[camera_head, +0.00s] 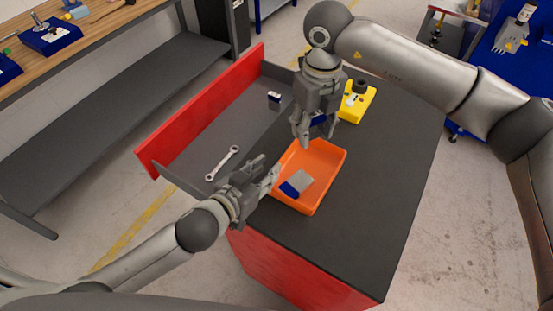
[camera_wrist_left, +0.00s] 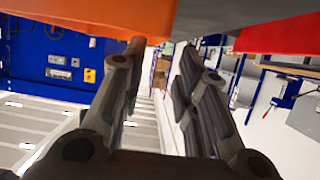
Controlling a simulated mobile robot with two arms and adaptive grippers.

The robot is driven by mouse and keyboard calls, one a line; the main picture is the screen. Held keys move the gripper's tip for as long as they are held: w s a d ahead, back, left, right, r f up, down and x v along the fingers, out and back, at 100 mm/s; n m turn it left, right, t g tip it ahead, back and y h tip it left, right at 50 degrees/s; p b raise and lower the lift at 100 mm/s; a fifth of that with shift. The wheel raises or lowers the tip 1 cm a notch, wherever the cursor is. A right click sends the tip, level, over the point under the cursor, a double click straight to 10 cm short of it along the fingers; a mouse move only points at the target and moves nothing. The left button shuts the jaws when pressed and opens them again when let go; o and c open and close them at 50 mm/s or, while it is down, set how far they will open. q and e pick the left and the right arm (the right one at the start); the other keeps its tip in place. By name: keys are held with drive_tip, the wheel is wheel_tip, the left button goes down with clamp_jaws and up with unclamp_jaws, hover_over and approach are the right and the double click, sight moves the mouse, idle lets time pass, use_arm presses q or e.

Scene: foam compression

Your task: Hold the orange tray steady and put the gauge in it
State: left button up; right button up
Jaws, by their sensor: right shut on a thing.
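The orange tray (camera_head: 336,161) lies flat on the dark cart top, and its orange side shows at the top of the left wrist view (camera_wrist_left: 70,15). A grey and blue block (camera_head: 299,183) lies in it. My left gripper (camera_head: 271,180) is at the tray's left edge; in the wrist view its fingers are apart, one close to the orange side. My right gripper (camera_head: 304,137) points down at the tray's far edge, shut on a dark blue thing (camera_head: 319,121), taken to be the gauge. The fingers hide most of it, so its shape is unclear.
A yellow block with a black knob (camera_head: 357,102) stands behind the tray. A wrench (camera_head: 222,163) and a small dark and white box (camera_head: 274,97) lie in the red-fronted drawer (camera_head: 215,112) at left. The cart top is clear right of the tray.

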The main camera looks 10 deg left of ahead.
sight(282, 157)
use_arm(q)
drive_tip(key=x, duration=0.9)
drive_tip(key=shift+f, duration=0.1)
drive_tip(key=shift+s, duration=0.1)
drive_tip(key=shift+c, duration=0.3)
drive_tip(key=shift+a, duration=0.1)
clamp_jaws()
